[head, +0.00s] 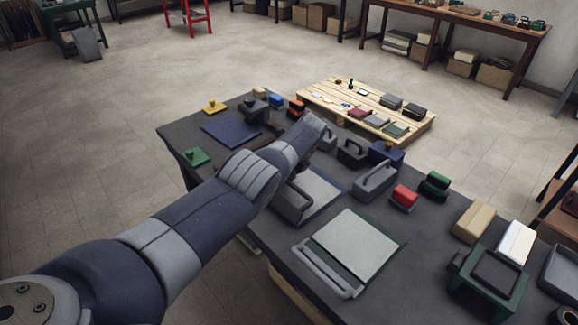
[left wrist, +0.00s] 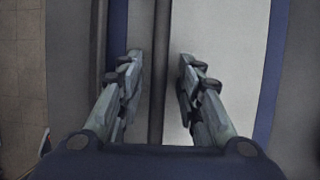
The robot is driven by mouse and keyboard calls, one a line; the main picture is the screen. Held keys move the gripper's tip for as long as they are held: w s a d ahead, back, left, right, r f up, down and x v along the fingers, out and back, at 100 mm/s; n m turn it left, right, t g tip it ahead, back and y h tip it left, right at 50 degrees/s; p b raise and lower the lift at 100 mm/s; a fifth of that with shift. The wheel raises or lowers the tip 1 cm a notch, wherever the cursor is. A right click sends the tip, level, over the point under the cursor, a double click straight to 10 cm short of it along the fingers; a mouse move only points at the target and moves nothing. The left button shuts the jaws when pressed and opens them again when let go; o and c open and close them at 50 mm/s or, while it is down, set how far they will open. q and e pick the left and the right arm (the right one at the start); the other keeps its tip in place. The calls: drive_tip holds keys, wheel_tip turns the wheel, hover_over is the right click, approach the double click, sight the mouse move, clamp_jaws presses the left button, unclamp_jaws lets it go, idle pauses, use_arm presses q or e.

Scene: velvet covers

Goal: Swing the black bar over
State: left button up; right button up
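The black bar (left wrist: 158,70) shows in the left wrist view as a dark strip running up the picture. It crosses a pale plate (left wrist: 215,60) with a blue border (left wrist: 268,80). My left gripper (left wrist: 160,72) is open, with one finger on each side of the bar and a gap on both sides. I cannot tell its height above the bar. In the head view my left arm reaches over the blue-edged board (head: 325,190) and hides the gripper and most of the bar's area. My right gripper is not in view.
A second pale plate on a green-edged board (head: 358,243) with a grey handle (head: 325,275) lies nearer. Grey handled blocks (head: 375,180), a red block (head: 403,197) and a green frame (head: 490,280) crowd the right. A blue board (head: 230,128) lies beyond the arm.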

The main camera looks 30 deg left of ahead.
use_arm(q)
drive_tip(key=v, duration=1.1)
drive_tip(key=shift+d+r, duration=0.15)
drive_tip(key=shift+r, duration=0.25)
drive_tip(key=shift+f, duration=0.1)
